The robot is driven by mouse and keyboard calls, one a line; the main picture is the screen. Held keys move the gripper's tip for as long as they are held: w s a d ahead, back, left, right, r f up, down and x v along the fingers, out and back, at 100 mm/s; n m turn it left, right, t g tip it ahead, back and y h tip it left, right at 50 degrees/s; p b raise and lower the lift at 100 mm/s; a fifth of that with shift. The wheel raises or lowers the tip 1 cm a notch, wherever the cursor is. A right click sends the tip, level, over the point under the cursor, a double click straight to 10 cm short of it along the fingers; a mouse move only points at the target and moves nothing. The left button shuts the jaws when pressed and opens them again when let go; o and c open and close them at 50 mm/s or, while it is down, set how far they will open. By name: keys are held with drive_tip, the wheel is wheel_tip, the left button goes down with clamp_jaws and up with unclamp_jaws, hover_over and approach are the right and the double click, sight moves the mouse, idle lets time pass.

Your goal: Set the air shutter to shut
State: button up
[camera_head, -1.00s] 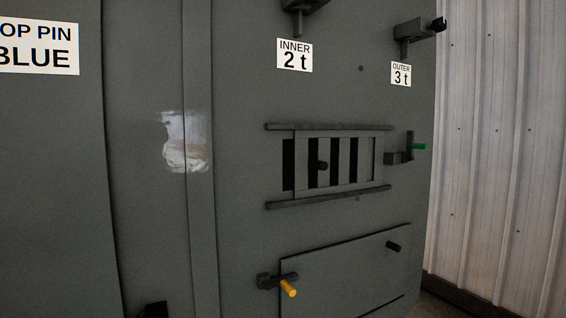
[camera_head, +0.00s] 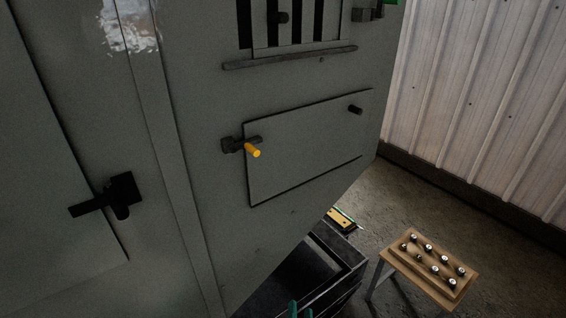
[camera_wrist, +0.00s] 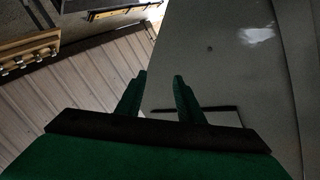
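The air shutter (camera_head: 268,38) is a slatted grey slide on the cabinet front, cut off by the top edge of the head view. Dark gaps show between its slats, and a dark round knob (camera_head: 281,17) sticks out of it. A lower guide rail (camera_head: 290,58) runs beneath it. My gripper (camera_wrist: 160,77) shows in the wrist view with its two green fingers apart and nothing between them. It is away from the shutter, which I cannot make out in the wrist view. Green tips at the bottom of the head view look like my fingers.
Below the shutter is a panel (camera_head: 310,140) with a yellow-tipped latch (camera_head: 252,150) and a black peg (camera_head: 355,109). A black lever handle (camera_head: 106,197) projects at left. A wooden stand (camera_head: 432,270) with several knobs and a dark open bin (camera_head: 345,255) stand at lower right.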

sight(287, 18)
drive_tip(key=w+d+r+m+t+y, duration=0.1)
drive_tip(key=w+d+r+m+y, duration=0.15)
drive_tip(key=w+r, duration=1.2)
drive_tip(key=w+r+y, duration=0.1)
drive_tip(key=w+r, duration=0.1)
drive_tip(key=r, duration=0.3)
drive_tip(key=w+d+r+n+y, duration=0.1)
drive_tip(key=w+r, duration=0.2)
drive_tip(key=r, duration=0.3)
drive_tip(key=w+r+y, duration=0.1)
drive_tip(key=w+r, duration=0.1)
drive_tip(key=r, duration=0.3)
drive_tip(key=s+a+r+n+g+y, duration=0.1)
drive_tip(key=s+r+n+y, duration=0.15)
drive_tip(key=r, duration=0.95)
drive_tip(key=s+r+n+g+y, duration=0.1)
drive_tip(key=s+r, duration=0.3)
drive_tip(key=r, duration=0.8)
drive_tip(key=s+a+r+n+g+y, duration=0.15)
drive_tip(key=s+r, duration=0.25)
drive_tip(key=r, duration=0.8)
drive_tip(key=shift+t, duration=0.35)
drive_tip(key=x, duration=1)
drive_tip(key=shift+w+r, duration=0.15)
drive_tip(key=shift+w, duration=0.15)
drive_tip(key=shift+d, duration=0.1)
drive_tip(key=shift+c, duration=0.3)
clamp_jaws()
